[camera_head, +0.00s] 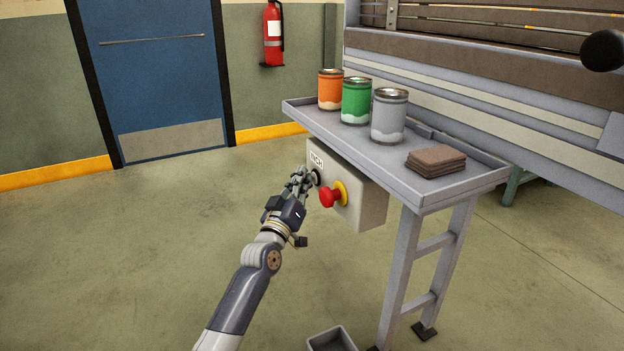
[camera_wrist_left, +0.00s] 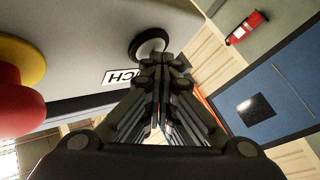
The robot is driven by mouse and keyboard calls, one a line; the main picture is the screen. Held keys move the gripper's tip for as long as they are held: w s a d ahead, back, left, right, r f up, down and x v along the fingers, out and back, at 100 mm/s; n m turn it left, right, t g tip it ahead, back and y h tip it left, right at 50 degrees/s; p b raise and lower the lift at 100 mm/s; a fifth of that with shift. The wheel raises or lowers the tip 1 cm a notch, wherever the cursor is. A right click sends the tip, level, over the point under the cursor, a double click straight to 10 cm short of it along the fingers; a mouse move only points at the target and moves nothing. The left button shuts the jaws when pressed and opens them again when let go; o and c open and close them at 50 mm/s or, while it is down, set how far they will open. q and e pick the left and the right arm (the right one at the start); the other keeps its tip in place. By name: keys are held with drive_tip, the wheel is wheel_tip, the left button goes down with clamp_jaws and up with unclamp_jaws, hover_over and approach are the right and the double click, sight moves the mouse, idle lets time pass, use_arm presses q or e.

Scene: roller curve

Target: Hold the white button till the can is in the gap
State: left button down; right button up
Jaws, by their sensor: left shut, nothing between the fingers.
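The white button (camera_wrist_left: 151,46) shows in the left wrist view as a pale disc in a dark ring on the grey control box. In the head view only its dark rim (camera_head: 315,178) shows beside my fingers. My left gripper (camera_head: 303,178) is shut and empty, its fingertips right at the button; the wrist view shows the fingertips (camera_wrist_left: 162,62) overlapping the ring's lower edge. I cannot tell whether they press it. Orange (camera_head: 330,91), green (camera_head: 356,102) and grey (camera_head: 389,117) cans stand upright on the shelf. I cannot make out the gap. My right gripper is out of view.
A red mushroom knob (camera_head: 329,197) on a yellow collar sits just right of the button on the control box (camera_head: 372,205). Brown pads (camera_head: 436,160) lie on the shelf (camera_head: 470,178). A grey bin (camera_head: 331,340) stands below. The floor at left is clear.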

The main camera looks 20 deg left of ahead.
use_arm(q)
drive_tip(key=shift+s, duration=0.1)
drive_tip(key=shift+s+a+p, duration=0.3)
drive_tip(key=shift+s+a, duration=0.25)
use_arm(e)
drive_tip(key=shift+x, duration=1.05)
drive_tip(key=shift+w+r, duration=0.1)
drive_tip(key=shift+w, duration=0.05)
use_arm(q)
drive_tip(key=s+a, duration=0.1)
drive_tip(key=s, duration=0.1)
drive_tip(key=s+a+p, duration=0.1)
drive_tip(key=a, duration=0.1)
drive_tip(key=shift+s+a, duration=0.2)
drive_tip(key=shift+s, duration=0.2)
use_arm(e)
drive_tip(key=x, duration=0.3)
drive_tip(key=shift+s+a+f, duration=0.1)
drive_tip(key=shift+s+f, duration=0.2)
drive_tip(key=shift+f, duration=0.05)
